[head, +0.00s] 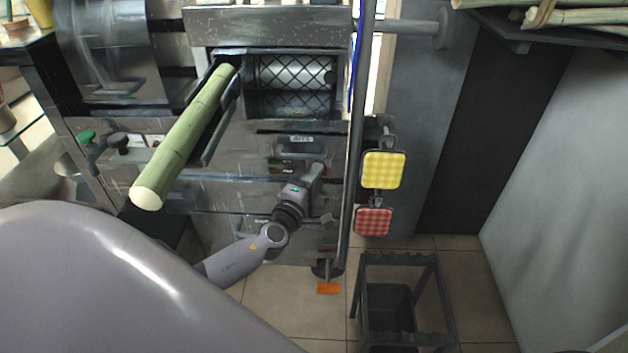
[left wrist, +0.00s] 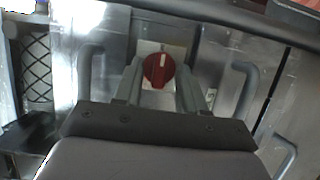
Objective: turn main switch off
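The main switch looks like a red round knob with a white mark (left wrist: 158,70), set on a pale plate on the metal press front. It shows in the left wrist view, between my left gripper's fingers (left wrist: 159,86). The fingers stand apart, one on each side of the knob; I cannot tell whether they touch it. The white mark points roughly up in that view. In the head view my left gripper (head: 314,178) is at the press's front panel, and the knob is hidden there. My right gripper is not in view.
A green cane (head: 185,140) lies in the press's feed chute, left of the caged rollers (head: 293,84). Yellow (head: 383,170) and red (head: 373,221) checked pads hang right of a vertical pole (head: 357,130). A dark stool-like frame (head: 440,300) stands on the floor.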

